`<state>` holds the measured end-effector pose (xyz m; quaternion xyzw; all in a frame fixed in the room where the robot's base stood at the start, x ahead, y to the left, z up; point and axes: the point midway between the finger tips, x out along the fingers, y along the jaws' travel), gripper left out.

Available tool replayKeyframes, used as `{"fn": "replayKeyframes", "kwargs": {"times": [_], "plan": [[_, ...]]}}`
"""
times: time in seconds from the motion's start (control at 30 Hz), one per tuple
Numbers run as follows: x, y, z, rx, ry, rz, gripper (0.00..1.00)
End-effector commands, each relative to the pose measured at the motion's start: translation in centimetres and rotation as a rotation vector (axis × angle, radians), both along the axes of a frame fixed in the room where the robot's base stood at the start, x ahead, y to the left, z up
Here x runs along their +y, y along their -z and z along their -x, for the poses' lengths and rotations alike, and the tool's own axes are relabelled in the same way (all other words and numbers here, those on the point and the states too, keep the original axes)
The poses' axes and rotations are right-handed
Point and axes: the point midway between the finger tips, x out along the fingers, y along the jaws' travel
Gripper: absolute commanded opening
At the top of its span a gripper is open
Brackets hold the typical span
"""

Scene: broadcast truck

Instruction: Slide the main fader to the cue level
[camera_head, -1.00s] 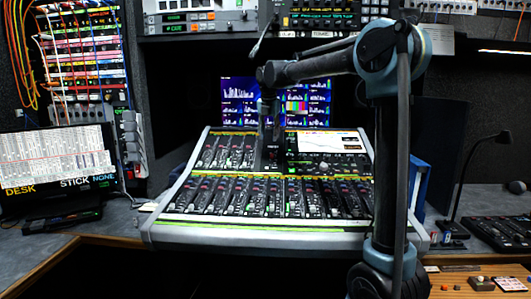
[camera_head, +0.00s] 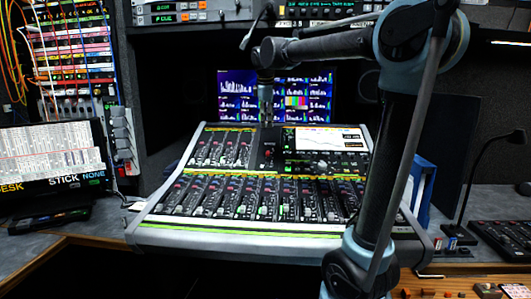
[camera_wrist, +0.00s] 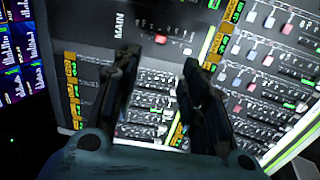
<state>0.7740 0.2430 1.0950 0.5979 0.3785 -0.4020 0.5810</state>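The mixing console (camera_head: 230,241) stands in the middle of the desk. The main fader (camera_wrist: 160,38) is in the dark panel marked MAIN near the top of the wrist view, with a small pale cap and a red spot close by. In the head view that dark panel (camera_head: 269,150) lies between the upper channel strips and the console screen. My gripper (camera_wrist: 158,75) is open, its two dark fingers apart with nothing between them. It points down over the console, and the fader shows beyond the fingertips. I cannot make out a cue mark or contact with the fader.
Channel strips (camera_head: 262,198) with several small faders surround the panel. Monitors (camera_head: 235,90) stand behind the console. A laptop-like screen (camera_head: 50,150) is at left; a desk lamp (camera_head: 468,195) and a black panel (camera_head: 500,235) are at right.

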Motion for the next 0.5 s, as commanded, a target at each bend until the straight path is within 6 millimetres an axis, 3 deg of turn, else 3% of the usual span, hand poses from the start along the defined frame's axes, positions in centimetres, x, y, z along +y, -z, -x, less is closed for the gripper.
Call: {"fn": "replayKeyframes", "kwargs": {"times": [0.5], "plan": [[0.4, 7.6, -3.1, 0.0, -0.008, 0.001, 0.4]]}}
